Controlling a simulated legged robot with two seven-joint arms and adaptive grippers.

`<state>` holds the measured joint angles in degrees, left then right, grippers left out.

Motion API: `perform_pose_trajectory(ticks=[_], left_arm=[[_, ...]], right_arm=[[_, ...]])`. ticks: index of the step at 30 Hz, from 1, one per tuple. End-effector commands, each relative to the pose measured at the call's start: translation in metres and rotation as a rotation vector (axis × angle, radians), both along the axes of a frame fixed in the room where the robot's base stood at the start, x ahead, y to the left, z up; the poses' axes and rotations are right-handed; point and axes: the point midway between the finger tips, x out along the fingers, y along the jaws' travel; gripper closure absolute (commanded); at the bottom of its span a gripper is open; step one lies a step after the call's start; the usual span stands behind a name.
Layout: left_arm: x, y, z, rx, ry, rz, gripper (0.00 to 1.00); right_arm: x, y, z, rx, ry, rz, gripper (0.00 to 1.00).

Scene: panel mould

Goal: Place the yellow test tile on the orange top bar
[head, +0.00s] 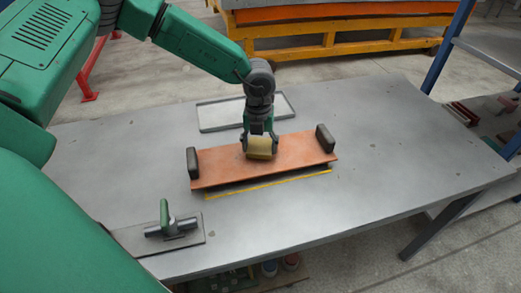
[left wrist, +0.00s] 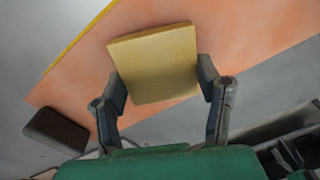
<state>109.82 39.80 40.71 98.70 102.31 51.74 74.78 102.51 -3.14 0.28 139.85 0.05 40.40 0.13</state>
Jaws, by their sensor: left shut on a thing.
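The yellow test tile (head: 259,149) is between the fingers of my left gripper (head: 260,137), over the middle of the orange top bar (head: 222,164). In the left wrist view the tile (left wrist: 155,62) sits between the two fingers of the gripper (left wrist: 165,90), with the orange surface (left wrist: 240,35) behind it. I cannot tell whether the tile touches the bar. The bar has a dark block (head: 193,163) at its left end and another (head: 325,138) at its right end. My right gripper is not in view.
A grey tray (head: 207,117) lies behind the bar on the grey table (head: 380,190). A flat plate with a green-handled tool (head: 166,222) lies at front left. A yellow strip (head: 240,190) runs along the bar's front underside. The table's right side is clear.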

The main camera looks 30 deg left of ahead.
Motion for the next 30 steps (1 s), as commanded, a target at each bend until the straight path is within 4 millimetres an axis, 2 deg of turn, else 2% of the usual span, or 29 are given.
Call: perform_pose_trajectory(ticks=[1, 3, 4, 5, 14, 15, 16, 17, 26, 30], left_arm=[[-0.001, -0.001, -0.010, 0.001, 0.004, -0.001, 0.72], [0.000, -0.002, -0.016, 0.003, 0.001, -0.002, 0.72], [0.000, -0.003, -0.017, 0.003, 0.000, -0.003, 0.71], [0.000, -0.003, -0.017, 0.004, 0.000, -0.003, 0.76], [0.000, -0.002, -0.020, 0.002, 0.000, -0.003, 0.77], [0.000, -0.001, -0.021, 0.002, 0.001, -0.002, 0.34], [0.000, -0.001, -0.021, 0.001, 0.000, -0.002, 0.24], [0.000, -0.001, -0.021, 0.001, 0.000, -0.002, 0.20], [0.000, -0.001, -0.018, 0.000, -0.001, -0.002, 0.20], [0.001, -0.002, -0.001, 0.001, -0.002, -0.001, 0.20]], right_arm=[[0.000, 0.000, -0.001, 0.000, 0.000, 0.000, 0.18], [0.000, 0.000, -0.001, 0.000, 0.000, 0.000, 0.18], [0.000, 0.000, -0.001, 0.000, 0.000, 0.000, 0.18], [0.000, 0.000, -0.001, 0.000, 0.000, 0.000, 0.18], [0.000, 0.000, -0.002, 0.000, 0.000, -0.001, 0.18], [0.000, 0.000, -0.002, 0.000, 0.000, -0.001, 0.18], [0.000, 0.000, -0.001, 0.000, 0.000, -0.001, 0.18], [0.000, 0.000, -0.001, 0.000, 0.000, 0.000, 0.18], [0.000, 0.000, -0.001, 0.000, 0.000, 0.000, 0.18], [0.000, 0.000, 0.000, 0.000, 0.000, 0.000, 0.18]])
